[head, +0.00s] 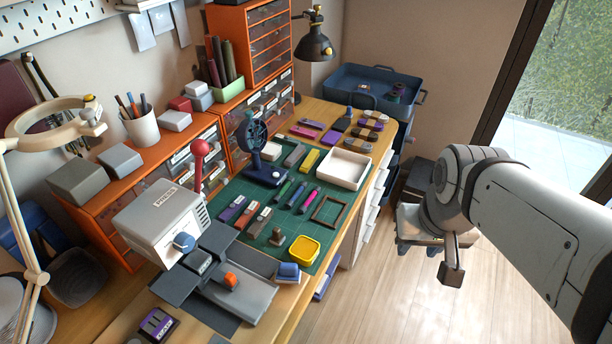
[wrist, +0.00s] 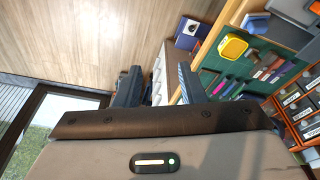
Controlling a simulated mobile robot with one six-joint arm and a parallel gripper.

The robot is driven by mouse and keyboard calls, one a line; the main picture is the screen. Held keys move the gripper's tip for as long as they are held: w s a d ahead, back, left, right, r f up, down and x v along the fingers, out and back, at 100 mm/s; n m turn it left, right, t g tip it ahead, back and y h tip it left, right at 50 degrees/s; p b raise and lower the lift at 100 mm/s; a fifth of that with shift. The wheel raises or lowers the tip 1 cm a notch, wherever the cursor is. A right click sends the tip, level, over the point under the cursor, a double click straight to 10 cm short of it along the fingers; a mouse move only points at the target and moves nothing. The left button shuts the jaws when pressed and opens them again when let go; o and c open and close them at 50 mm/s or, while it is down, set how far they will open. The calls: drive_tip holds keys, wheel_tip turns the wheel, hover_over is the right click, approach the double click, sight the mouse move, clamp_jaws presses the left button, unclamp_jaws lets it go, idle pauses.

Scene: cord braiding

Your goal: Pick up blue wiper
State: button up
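A small blue block (head: 289,271), the likeliest blue wiper, sits on a pale base near the bench's front edge, beside the yellow tray (head: 304,250). What seems to be the same block shows at the upper right of the wrist view (wrist: 257,22), partly unclear. My gripper (head: 452,272) hangs over the floor, right of the bench and well apart from the block. In the wrist view, its two fingers (wrist: 160,86) stand apart with nothing between them.
A green mat (head: 262,222) holds pens, a wooden frame and a dark blue fan-like stand (head: 265,172). A grey machine (head: 160,220) with a red-knobbed lever stands left of the block. Open floor (head: 370,300) lies between bench and arm.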

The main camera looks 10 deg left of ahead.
drive_tip(key=shift+o, duration=0.3)
drive_tip(key=shift+s+a, duration=0.1)
drive_tip(key=shift+a, duration=0.05)
drive_tip(key=shift+o, duration=0.8)
drive_tip(key=shift+a, duration=0.15)
drive_tip(key=o, duration=0.6)
drive_tip(key=shift+g, duration=0.6)
drive_tip(key=w+a+f, duration=0.1)
drive_tip(key=w+a, duration=0.1)
drive_tip(key=w+a+f, duration=0.2)
drive_tip(key=a, duration=0.1)
drive_tip(key=w+a+f, duration=0.1)
drive_tip(key=w+a, duration=0.1)
drive_tip(key=a, duration=0.1)
drive_tip(key=shift+a+f+b, duration=0.1)
drive_tip(key=shift+f+b, duration=0.2)
drive_tip(key=shift+f, duration=0.05)
drive_tip(key=shift+o, duration=0.9)
drive_tip(key=w+a+f+g, duration=0.1)
drive_tip(key=w+a+f, duration=0.1)
drive_tip(key=a+f, duration=0.4)
drive_tip(key=a, duration=0.3)
drive_tip(key=shift+a+f, duration=0.35)
drive_tip(key=shift+f, duration=0.05)
hover_over(288, 265)
wheel_tip(288, 265, down, 5)
drive_tip(key=shift+d+r+b, duration=0.1)
drive_tip(key=shift+b, duration=0.2)
drive_tip(key=shift+f, duration=3.7)
